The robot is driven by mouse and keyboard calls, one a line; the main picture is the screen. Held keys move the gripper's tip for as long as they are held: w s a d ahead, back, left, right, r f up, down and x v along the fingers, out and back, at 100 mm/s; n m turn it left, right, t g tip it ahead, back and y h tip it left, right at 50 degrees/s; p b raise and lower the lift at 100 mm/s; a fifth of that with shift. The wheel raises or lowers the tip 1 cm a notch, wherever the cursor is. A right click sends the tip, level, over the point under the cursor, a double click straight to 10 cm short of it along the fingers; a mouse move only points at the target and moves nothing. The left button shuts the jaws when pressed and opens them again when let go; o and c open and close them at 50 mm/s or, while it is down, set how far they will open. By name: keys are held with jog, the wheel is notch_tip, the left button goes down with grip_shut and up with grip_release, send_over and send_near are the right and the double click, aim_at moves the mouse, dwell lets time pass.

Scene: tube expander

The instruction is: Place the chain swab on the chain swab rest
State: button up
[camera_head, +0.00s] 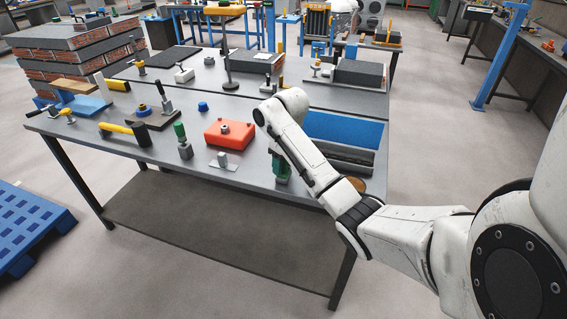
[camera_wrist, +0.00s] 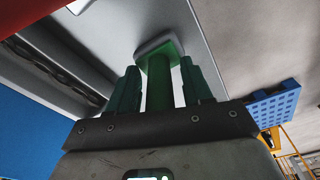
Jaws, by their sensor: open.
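In the wrist view my gripper (camera_wrist: 155,90) is open, with its dark green fingers on either side of a green handle (camera_wrist: 159,85). A narrow gap shows beside the handle. In the head view my gripper (camera_head: 281,168) is low over the table's near right part, largely hidden by my arm. A small silver plate with an upright piece (camera_head: 223,161) lies to its left; it may be the chain swab rest. Another green-topped grey piece (camera_head: 182,140) stands further left.
An orange-red block (camera_head: 229,134) sits left of my gripper on the grey table (camera_head: 200,176). A yellow-black hammer (camera_head: 125,131) and clamps are at left.

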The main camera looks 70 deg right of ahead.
aim_at(287, 175)
jog(key=r+p, duration=0.2)
jog(key=r, duration=0.1)
jog(key=r+p, duration=0.1)
jog(key=r, duration=0.3)
jog(key=s+r+p, duration=0.1)
jog(key=r+p, duration=0.1)
jog(key=r, duration=0.1)
jog(key=shift+a+r+p, duration=0.15)
jog(key=shift+r+p, duration=0.05)
jog(key=shift+p, duration=0.15)
jog(key=shift+s+r+p, duration=0.1)
jog(key=shift+r+p, duration=0.8)
jog(key=shift+a, duration=0.1)
